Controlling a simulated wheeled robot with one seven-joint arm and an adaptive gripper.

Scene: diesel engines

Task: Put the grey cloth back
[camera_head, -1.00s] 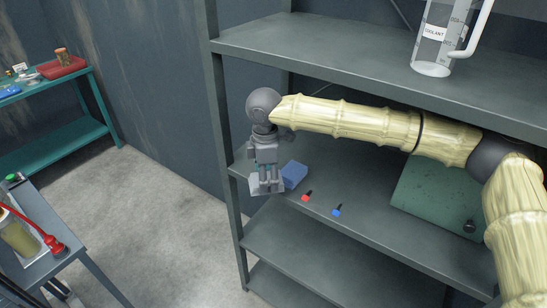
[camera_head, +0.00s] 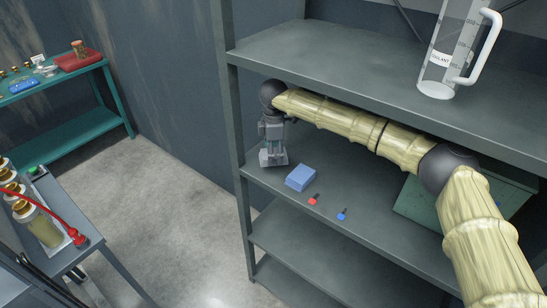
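My gripper (camera_head: 273,154) points down over the left end of the middle shelf, near its left post. A small, light grey piece that looks like the grey cloth (camera_head: 281,161) is at its fingertips, low over the shelf. The fingers partly hide it. The gripper appears shut on it, but the fingertips are small. I cannot tell whether the cloth touches the shelf (camera_head: 365,211).
A blue block (camera_head: 300,177), a red clip (camera_head: 314,200) and a blue clip (camera_head: 342,214) lie right of my gripper. A green case (camera_head: 415,200) is partly behind my arm. A coolant jug (camera_head: 440,65) stands on the upper shelf (camera_head: 330,55), above my arm.

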